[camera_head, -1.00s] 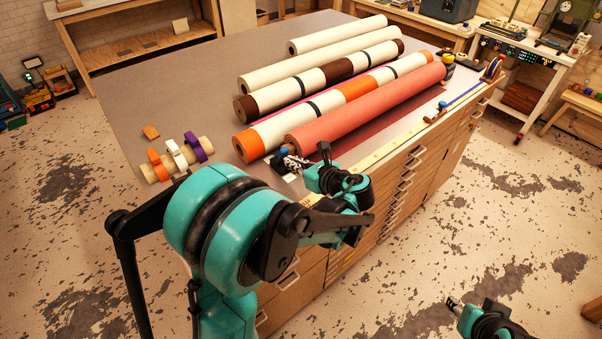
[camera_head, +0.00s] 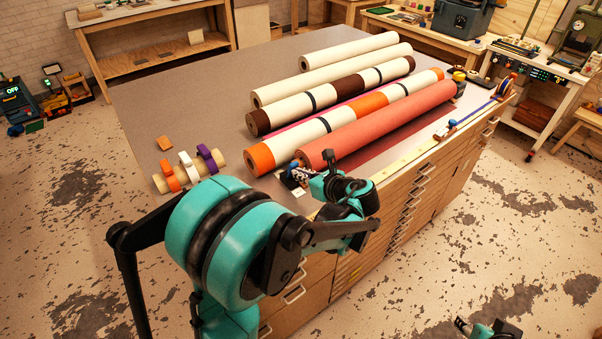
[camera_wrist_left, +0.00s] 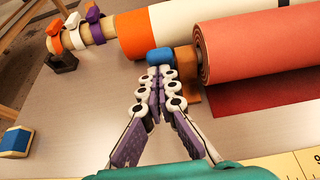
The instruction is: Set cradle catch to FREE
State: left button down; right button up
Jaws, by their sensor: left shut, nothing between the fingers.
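A blue block (camera_wrist_left: 160,56), which looks like the cradle catch, sits by the near end of the red roll (camera_wrist_left: 245,45). It is beside a brown wooden support (camera_wrist_left: 187,88). My left gripper (camera_wrist_left: 160,72) is shut and empty, its fingertips at the front face of the blue block; I cannot tell whether they touch it. No catch marking is readable. In the head view my left gripper (camera_head: 297,174) is at the near end of the red roll (camera_head: 380,123) and mostly hides the catch. My right gripper (camera_head: 462,325) is at the bottom right edge, away from the table, its fingers unclear.
Several other rolls lie behind the red one on the grey tabletop (camera_head: 190,110). A cream tube with orange, white and purple rings (camera_head: 187,158) lies at left. A ruler strip (camera_head: 400,160) runs along the front edge. A blue-topped block (camera_wrist_left: 15,142) is at left in the wrist view.

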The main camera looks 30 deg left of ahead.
aim_at(293, 164)
pick_arm(q)
jog(key=a+r+h+p, duration=0.1)
jog(key=h+p, duration=0.1)
jog(key=p, duration=0.1)
jog(key=w+a+r+g+h+p, duration=0.1)
jog(key=a+h+p, duration=0.1)
jog(key=p, duration=0.2)
jog(key=shift+w+a+r+g, duration=0.1)
jog(key=shift+r+g, duration=0.2)
jog(key=shift+r, duration=0.1)
jog(key=shift+w+a+r+g+h+p, duration=0.1)
jog(key=shift+w+a+g+h+p, duration=0.2)
jog(key=shift+a+h+p, duration=0.4)
jog(key=shift+w+a+g+h+p, duration=0.2)
jog(key=shift+a+h+p, duration=0.1)
jog(key=shift+h, duration=0.25)
jog(key=shift+w+a+g+h+p, duration=0.1)
jog(key=shift+a+g+h+p, duration=0.15)
jog(key=shift+h, duration=0.3)
jog(key=shift+w+a, duration=0.15)
jog(key=shift+a, duration=0.25)
jog(key=shift+a, duration=0.1)
